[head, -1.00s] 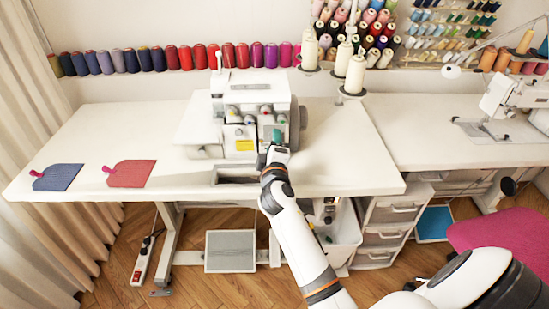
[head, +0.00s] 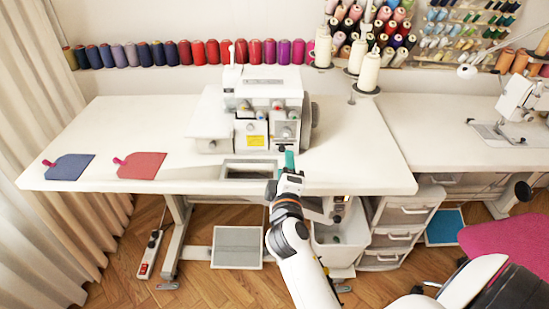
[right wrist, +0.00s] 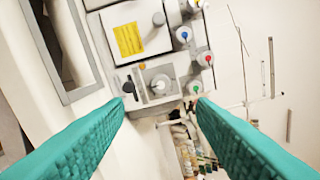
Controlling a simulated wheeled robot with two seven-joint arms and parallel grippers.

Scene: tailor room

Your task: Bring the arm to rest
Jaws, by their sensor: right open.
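My right arm comes up from the bottom of the head view. Its right gripper (head: 288,163) is at the front edge of the white table (head: 345,165), just in front of the sewing machine. In the right wrist view the two teal fingers (right wrist: 160,128) are wide apart with nothing between them. The white serger machine (head: 262,100) stands on the table beyond the gripper. It also shows past the fingers in the right wrist view (right wrist: 150,62), with a yellow label and coloured dials. My left gripper is not in view.
A rectangular cutout (head: 249,170) in the table lies left of the gripper. A blue fabric piece (head: 70,168) and a red one (head: 143,166) lie at the left. Thread spools line the back. A drawer unit (head: 400,220) and a pink chair (head: 505,245) are at the right.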

